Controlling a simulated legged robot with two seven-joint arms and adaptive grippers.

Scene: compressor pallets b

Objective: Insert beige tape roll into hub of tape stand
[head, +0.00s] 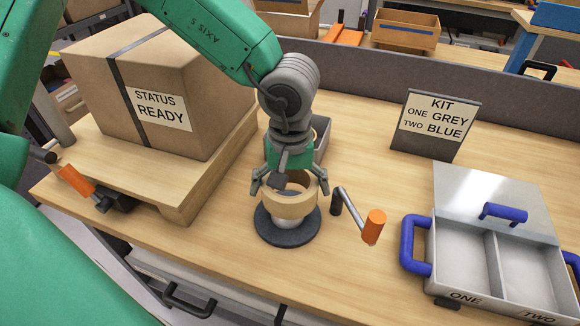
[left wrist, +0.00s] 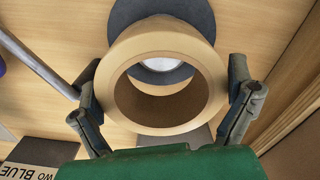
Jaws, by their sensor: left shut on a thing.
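The beige tape roll (head: 291,207) is between the fingers of my left gripper (head: 290,186), which is shut on it. The roll is above the tape stand (head: 285,236), a dark round base with a pale hub. In the left wrist view the roll (left wrist: 168,118) sits between both fingers of the gripper (left wrist: 166,105). Through its hole I see part of the white hub (left wrist: 160,65), off-centre toward the top. The dark base (left wrist: 165,12) shows behind the roll. I cannot tell whether roll and hub touch. My right gripper is not in view.
A crank with an orange handle (head: 374,226) stands right of the stand. A grey bin (head: 322,135) is behind my gripper. A taped carton (head: 160,85) on a wooden pallet (head: 180,200) is left. An open metal case (head: 470,260) and a kit sign (head: 436,122) are right.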

